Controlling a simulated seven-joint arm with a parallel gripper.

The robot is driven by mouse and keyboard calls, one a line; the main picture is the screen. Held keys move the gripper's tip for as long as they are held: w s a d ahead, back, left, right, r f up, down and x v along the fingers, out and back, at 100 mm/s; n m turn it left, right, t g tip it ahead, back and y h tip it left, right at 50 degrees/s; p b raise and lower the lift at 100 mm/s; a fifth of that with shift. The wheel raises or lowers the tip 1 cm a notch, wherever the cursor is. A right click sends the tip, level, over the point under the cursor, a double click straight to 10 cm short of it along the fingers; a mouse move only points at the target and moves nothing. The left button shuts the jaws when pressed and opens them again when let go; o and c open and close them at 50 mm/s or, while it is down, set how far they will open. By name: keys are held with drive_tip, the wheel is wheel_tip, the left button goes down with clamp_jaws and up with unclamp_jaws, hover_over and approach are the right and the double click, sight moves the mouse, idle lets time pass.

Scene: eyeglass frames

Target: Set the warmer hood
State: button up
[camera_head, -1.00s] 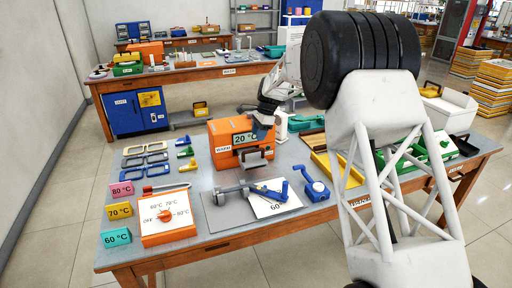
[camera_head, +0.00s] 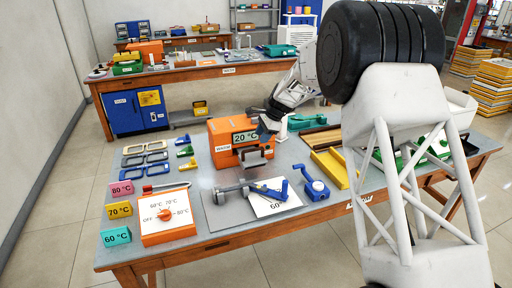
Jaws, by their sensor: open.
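The orange warmer (camera_head: 224,143) stands near the middle of the bench and shows a "20 °C" display. A dark grey block-like part (camera_head: 254,157), perhaps the hood, is at its front; how it is attached is hard to tell. My gripper (camera_head: 266,134) is open at the warmer's right front corner, just above and right of the grey part. Its fingertips are small in view, and I cannot tell if they touch anything. An orange control box (camera_head: 166,217) with a white dial face marked OFF, 60, 70 and 80 °C is at the front left.
Coloured temperature cards (camera_head: 117,237) stand at the left edge. Several spectacle frames (camera_head: 144,158) lie behind the control box. A grey plate (camera_head: 219,216) carries a metal and blue fixture (camera_head: 268,192). A blue clamp-like tool (camera_head: 317,188) and yellow tray (camera_head: 332,170) are to the right.

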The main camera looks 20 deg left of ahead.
drive_tip(key=shift+x, duration=3.25)
clamp_jaws()
